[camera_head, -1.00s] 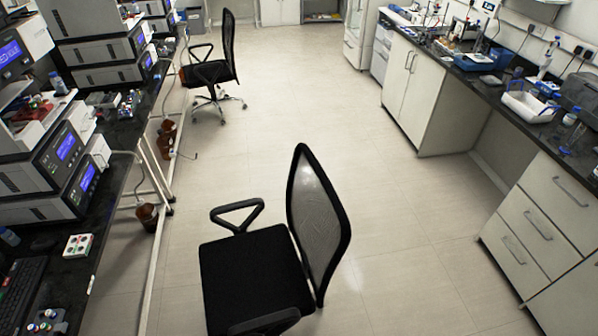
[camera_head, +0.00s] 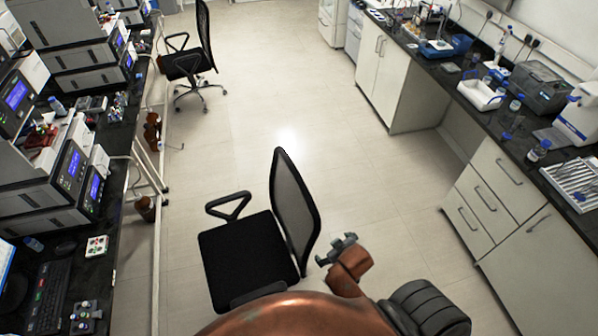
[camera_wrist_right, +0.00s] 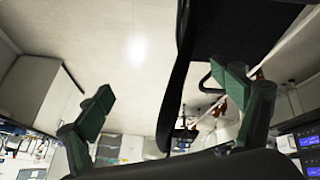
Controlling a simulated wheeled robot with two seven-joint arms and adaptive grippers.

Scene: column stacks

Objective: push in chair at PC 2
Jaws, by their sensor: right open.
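A black office chair (camera_head: 245,255) with armrests and a mesh backrest (camera_head: 296,215) stands in the aisle, its seat toward the left bench and its back to the right. My right gripper (camera_head: 337,248) is open just right of the backrest in the head view. In the right wrist view, its green-padded fingers (camera_wrist_right: 170,100) are spread wide, and the dark edge of the backrest (camera_wrist_right: 180,70) shows between them. Contact cannot be told. On the left bench (camera_head: 125,190) near this chair are a keyboard (camera_head: 48,300) and part of a lit monitor (camera_head: 5,265). My left gripper is not in view.
A second black chair (camera_head: 188,65) stands farther back at the left bench. Brown bottles (camera_head: 146,208) and bench legs stand along the bench's edge. White cabinets (camera_head: 485,200) line the right side. The floor (camera_head: 290,110) between is clear.

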